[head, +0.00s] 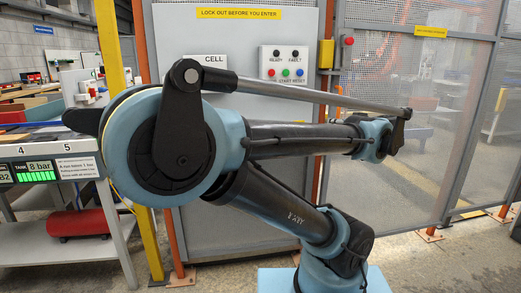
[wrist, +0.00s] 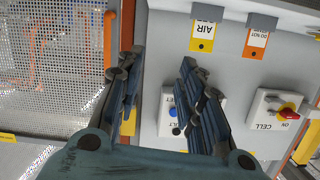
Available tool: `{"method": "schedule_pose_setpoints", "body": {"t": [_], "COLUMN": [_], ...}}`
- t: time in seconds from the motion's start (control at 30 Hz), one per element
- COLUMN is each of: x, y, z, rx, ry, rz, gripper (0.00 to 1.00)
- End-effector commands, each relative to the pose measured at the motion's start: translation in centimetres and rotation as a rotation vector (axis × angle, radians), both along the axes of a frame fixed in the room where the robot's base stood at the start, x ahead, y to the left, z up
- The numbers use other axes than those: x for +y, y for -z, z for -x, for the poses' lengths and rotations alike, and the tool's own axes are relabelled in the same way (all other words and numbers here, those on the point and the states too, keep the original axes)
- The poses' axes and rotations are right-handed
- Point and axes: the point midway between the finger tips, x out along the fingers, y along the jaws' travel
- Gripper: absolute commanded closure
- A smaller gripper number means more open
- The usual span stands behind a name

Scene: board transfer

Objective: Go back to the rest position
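My gripper (wrist: 160,66) shows in the wrist view with its two dark ribbed fingers spread wide apart. It is open and nothing is between the fingers. Behind it is a grey cabinet panel, seen upside down. In the head view my arm stretches across the middle of the picture, its large blue and black joint close to the camera. My gripper cannot be made out there. No board is seen in the gripper.
A grey cabinet (head: 245,185) with a button box (head: 284,65) stands behind my arm. Mesh fencing (head: 425,110) is at right. A bench with gauges (head: 45,165) and a red tank (head: 77,223) is at left. The wrist view shows a red switch (wrist: 288,114) and hanging tags (wrist: 203,35).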

Motion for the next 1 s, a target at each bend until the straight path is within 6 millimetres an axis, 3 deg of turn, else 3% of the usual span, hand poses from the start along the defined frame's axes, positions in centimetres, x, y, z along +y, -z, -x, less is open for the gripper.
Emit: {"method": "schedule_pose_setpoints", "body": {"t": [0.3,0.5,0.73,1.0], "x": [7.3,10.4,11.9,10.9], "y": [8.0,13.1,18.2,22.6], "z": [2.1,5.0,8.9,13.2], "rx": [0.322,0.553,0.8,1.027], "ry": [-0.169,-0.218,-0.208,-0.102], "rz": [-0.067,-0.069,-0.019,0.096], "gripper": [0.65,0.65,0.65,0.65]}}
